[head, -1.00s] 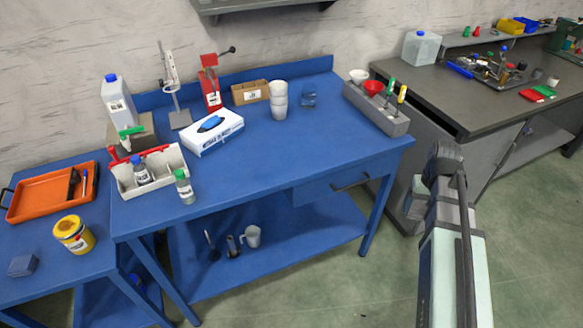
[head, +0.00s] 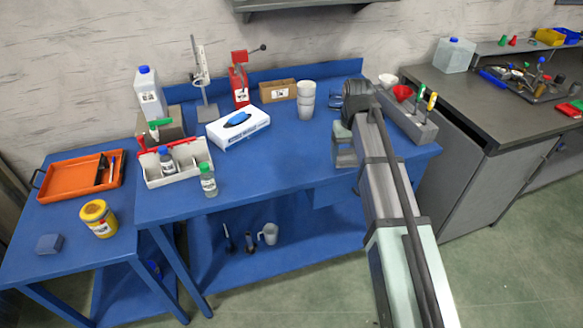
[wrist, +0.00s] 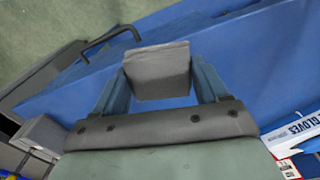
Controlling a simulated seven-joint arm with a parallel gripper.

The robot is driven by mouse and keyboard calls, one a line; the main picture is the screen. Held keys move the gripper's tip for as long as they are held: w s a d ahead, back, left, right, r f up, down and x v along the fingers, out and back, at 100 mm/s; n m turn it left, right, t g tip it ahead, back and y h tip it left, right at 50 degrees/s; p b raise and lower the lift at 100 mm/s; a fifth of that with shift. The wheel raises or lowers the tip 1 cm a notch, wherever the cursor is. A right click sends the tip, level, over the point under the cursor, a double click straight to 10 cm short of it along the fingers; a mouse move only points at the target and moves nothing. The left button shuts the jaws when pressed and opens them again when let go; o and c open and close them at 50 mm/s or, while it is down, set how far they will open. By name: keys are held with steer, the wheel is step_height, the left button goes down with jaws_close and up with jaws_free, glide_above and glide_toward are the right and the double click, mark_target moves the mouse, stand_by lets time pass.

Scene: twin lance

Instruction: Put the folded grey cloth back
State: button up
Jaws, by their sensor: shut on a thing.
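The folded grey cloth (wrist: 156,62) is a small, thick, block-like bundle in the wrist view. My gripper (wrist: 160,82) is shut on it, with one blue finger on each side. In the wrist view the cloth is over the blue table top, near its front edge. In the head view my gripper (head: 345,150) is above the right part of the blue table (head: 290,155), left of the grey holder. The arm hides much of that end, and I cannot clearly tell the cloth from the fingers there.
A grey holder (head: 420,129) with funnels and tools stands at the table's right end. Stacked white cups (head: 306,100), a glove box (head: 238,128) and a white caddy (head: 190,171) stand farther left. The middle front of the table is clear. A small blue-grey block (head: 49,244) lies on the left table.

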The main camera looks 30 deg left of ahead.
step_height(320, 180, up, 6)
steer(key=f+n, duration=0.1)
steer(key=n, duration=0.1)
glide_above(291, 167)
steer(key=shift+d+f, duration=0.15)
steer(key=shift+f, duration=4.5)
steer(key=shift+s+f, duration=0.1)
steer(key=o, duration=0.9)
steer(key=shift+o, duration=0.2)
step_height(291, 167, up, 12)
